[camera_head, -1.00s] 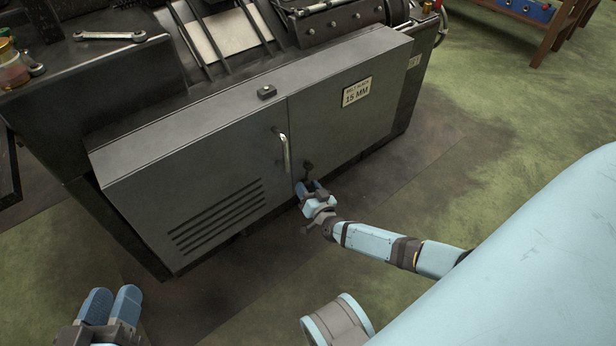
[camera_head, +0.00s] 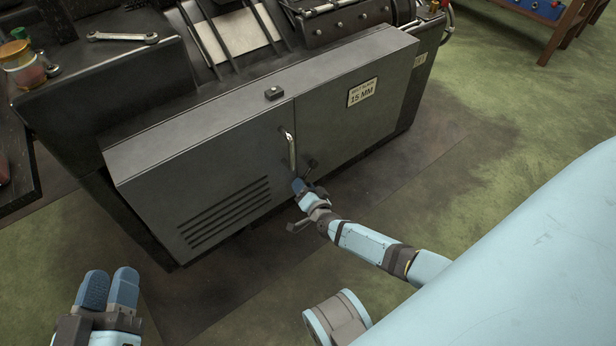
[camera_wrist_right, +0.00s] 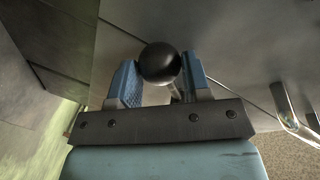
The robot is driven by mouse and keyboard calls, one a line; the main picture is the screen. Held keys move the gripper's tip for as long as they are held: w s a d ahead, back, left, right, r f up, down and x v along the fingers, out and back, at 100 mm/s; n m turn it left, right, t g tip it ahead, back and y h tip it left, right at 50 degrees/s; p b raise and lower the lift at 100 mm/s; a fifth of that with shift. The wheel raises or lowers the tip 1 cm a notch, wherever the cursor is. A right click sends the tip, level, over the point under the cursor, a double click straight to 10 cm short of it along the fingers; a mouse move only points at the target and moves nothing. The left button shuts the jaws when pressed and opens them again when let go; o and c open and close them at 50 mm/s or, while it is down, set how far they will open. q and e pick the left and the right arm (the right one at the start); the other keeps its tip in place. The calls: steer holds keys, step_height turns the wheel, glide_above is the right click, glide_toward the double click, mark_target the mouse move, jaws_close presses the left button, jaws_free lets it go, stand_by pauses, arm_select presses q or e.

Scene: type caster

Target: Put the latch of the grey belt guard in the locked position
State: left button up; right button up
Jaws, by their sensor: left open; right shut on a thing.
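The grey belt guard (camera_head: 330,120) is the long box on the machine's front, with a label reading 15 MM. My left gripper (camera_head: 109,288) is open and empty, away from the guard at lower left.
A bright door handle (camera_head: 291,152) stands upright just above my right gripper; it also shows in the right wrist view (camera_wrist_right: 290,110). A small dark block (camera_head: 274,93) is on the guard's top edge. A wrench (camera_head: 123,37) lies behind. The floor in front is clear.

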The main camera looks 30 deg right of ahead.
mark_target(290, 174)
steer(key=r+m, duration=0.1)
steer(key=a+r+m+p, duration=0.1)
steer(key=m, duration=0.1)
steer(key=a+r+m+y+p, duration=0.1)
steer(key=shift+s+a+r+m+g, duration=0.1)
steer(key=shift+s+a+m+g, duration=0.05)
steer(key=shift+m+g, duration=0.25)
steer(key=shift+a+r+m+y, duration=0.2)
steer(key=shift+r+m+y, duration=0.2)
steer(key=shift+r+m, duration=0.45)
arm_select(q)
steer(key=shift+t, duration=0.8)
steer(key=shift+s+a+r, duration=0.15)
steer(key=shift+r, duration=1.9)
arm_select(e)
steer(key=shift+r+m+y, duration=0.4)
steer(key=shift+r+m, duration=0.2)
steer(key=shift+m, duration=0.45)
steer(key=o, duration=1.3)
steer(key=shift+r, duration=0.1)
arm_select(q)
steer(key=shift+r+p, duration=0.1)
steer(key=shift+p, duration=0.2)
arm_select(e)
steer(key=shift+s, duration=0.1)
